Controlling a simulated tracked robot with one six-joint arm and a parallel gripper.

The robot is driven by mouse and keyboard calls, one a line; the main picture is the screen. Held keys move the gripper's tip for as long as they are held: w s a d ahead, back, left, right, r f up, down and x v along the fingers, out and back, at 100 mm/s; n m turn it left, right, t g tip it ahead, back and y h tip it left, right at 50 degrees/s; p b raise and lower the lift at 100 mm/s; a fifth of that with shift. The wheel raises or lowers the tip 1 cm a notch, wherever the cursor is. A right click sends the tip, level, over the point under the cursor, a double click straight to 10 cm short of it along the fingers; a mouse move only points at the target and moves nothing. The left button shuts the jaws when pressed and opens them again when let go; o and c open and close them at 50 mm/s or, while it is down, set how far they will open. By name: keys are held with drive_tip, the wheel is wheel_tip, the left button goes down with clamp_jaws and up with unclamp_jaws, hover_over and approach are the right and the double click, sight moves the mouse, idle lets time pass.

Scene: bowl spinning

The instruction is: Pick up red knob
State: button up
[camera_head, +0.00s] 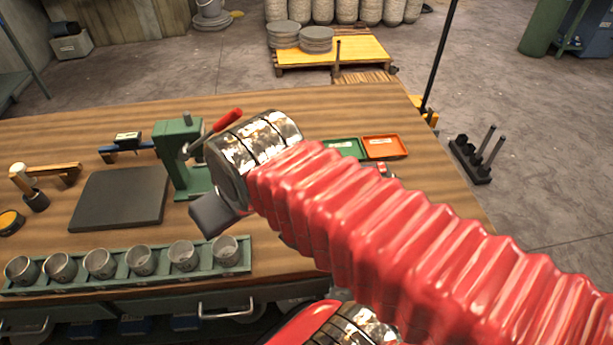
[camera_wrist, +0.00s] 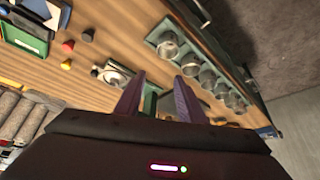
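A green part of the bench equipment shows beyond the gap. The red knob lies to the left of the fingers, well apart from them. In the head view my red-sleeved arm covers much of the bench's right side, and my fingers cannot be made out.
A green press (camera_head: 182,150) with a red handle (camera_head: 228,119) stands close to my wrist. A rack of several metal cups (camera_head: 140,262) lines the bench's front edge. Green (camera_head: 345,148) and orange (camera_head: 384,147) trays lie at the back right. A dark flat plate (camera_head: 118,198) lies left.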

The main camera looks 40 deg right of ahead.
drive_tip(key=shift+o, duration=0.6)
drive_tip(key=shift+w+d, duration=0.1)
drive_tip(key=shift+d, duration=0.1)
drive_tip(key=shift+o, duration=0.3)
drive_tip(key=w+d+m+g+h, duration=0.1)
drive_tip(key=w+d+m, duration=0.3)
drive_tip(key=d, duration=0.4)
drive_tip(key=shift+d+f+h, duration=0.25)
drive_tip(key=shift+d+h, duration=0.1)
drive_tip(key=shift+h, duration=0.05)
drive_tip(key=w+d+f+m+g+h, duration=0.1)
drive_tip(key=d+m, duration=0.3)
drive_tip(key=d, duration=0.9)
drive_tip(key=shift+w+d+f+m, duration=0.3)
drive_tip(key=shift+d+f+m, duration=0.1)
drive_tip(key=shift+f, duration=0.3)
drive_tip(key=shift+x, duration=4.35)
drive_tip(key=shift+s+d+f, duration=0.1)
drive_tip(key=shift+x, duration=2.5)
drive_tip(key=shift+d, duration=0.1)
